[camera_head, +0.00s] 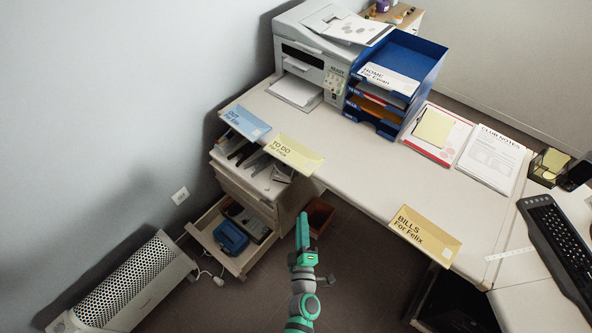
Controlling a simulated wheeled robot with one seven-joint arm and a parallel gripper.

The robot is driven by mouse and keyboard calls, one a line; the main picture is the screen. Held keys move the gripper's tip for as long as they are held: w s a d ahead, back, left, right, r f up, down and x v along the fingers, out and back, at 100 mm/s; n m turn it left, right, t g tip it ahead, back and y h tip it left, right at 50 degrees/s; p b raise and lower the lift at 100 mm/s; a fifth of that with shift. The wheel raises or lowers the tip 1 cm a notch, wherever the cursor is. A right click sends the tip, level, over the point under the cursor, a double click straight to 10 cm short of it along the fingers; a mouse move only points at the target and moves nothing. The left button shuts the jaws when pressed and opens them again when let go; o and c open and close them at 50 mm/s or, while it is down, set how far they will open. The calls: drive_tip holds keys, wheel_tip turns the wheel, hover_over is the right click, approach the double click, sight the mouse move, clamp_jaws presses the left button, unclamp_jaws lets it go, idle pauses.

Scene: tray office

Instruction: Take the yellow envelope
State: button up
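A yellow envelope marked "BILLS For Felix" (440,237) lies at the front edge of the desk, jutting over it. My gripper (302,218) is green and is seen over the floor in front of the desk, left of the "BILLS" envelope and below the pale one in the picture. It appears apart from both. Its fingers overlap from this angle, so I cannot tell whether they are open.
A blue envelope (246,123) lies at the desk's left edge. A printer (312,62) and blue stacked trays (425,68) holding papers and envelopes stand behind. A clipboard (416,152), papers (491,160) and keyboard (562,250) lie right. An open drawer (240,262) juts out below left.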

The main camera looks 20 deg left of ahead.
sight(296, 169)
drive_tip(key=shift+w+a+n+g+y, duration=0.2)
drive_tip(key=shift+w+a+n, duration=0.95)
drive_tip(key=shift+w, duration=1.95)
drive_tip(key=shift+w+a+n+y, duration=0.25)
drive_tip(key=shift+w+a+n, duration=0.25)
drive_tip(key=shift+w+a, duration=1.9)
drive_tip(key=shift+w+a+n+g+y, duration=0.2)
drive_tip(key=shift+w+a+n, duration=0.6)
drive_tip(key=shift+w, duration=2.95)
drive_tip(key=shift+d, duration=0.1)
clamp_jaws()
drive_tip(key=shift+r, duration=0.1)
